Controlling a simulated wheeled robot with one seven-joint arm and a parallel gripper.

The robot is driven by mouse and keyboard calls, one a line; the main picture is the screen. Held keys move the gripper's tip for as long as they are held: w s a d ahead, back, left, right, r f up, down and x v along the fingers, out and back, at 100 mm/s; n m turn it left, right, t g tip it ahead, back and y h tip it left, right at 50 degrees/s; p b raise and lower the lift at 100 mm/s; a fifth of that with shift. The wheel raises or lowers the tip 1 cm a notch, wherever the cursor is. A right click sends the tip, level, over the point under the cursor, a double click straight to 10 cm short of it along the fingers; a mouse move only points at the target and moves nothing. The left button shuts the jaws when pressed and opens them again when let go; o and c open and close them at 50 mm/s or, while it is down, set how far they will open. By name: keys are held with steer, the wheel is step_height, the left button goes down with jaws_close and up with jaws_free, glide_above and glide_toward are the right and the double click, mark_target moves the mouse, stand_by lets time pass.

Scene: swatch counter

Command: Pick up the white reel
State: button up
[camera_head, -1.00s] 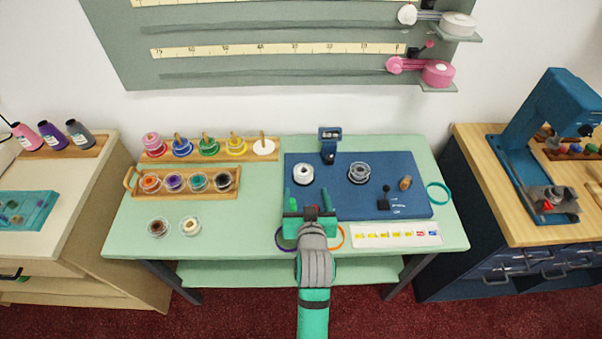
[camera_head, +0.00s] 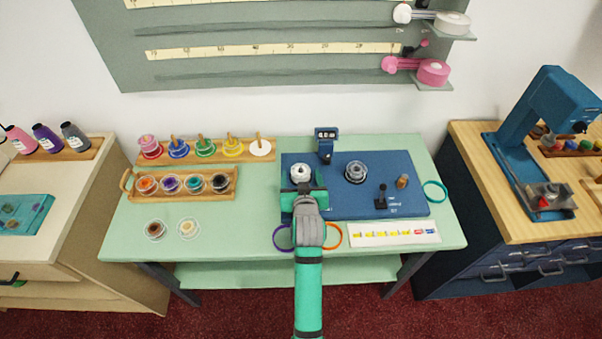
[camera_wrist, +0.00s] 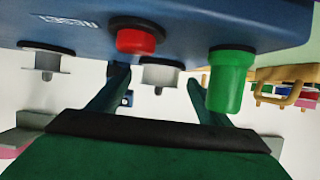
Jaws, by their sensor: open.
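The white reel (camera_head: 301,171) sits on the blue board (camera_head: 385,205), near its left side. In the wrist view, which looks upside down, the reel (camera_wrist: 160,76) shows between and beyond my fingers. My gripper (camera_head: 303,188) is open and empty, just in front of the reel in the head view. In the wrist view its two fingers (camera_wrist: 158,80) stand apart, with the reel framed between them; I cannot tell whether they touch it. In the head view my gripper covers the reel's near edge.
A red button (camera_wrist: 136,40) and a green cylinder (camera_wrist: 231,80) stand close to my fingers. A grey reel (camera_head: 356,172) sits right of the white one. A blue post (camera_head: 326,144) stands behind. Purple (camera_head: 283,237) and orange (camera_head: 333,236) rings lie in front.

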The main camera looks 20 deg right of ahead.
steer(key=shift+w+f, duration=0.15)
steer(key=shift+w, duration=0.15)
steer(key=shift+c, duration=0.7)
steer(key=c, duration=1)
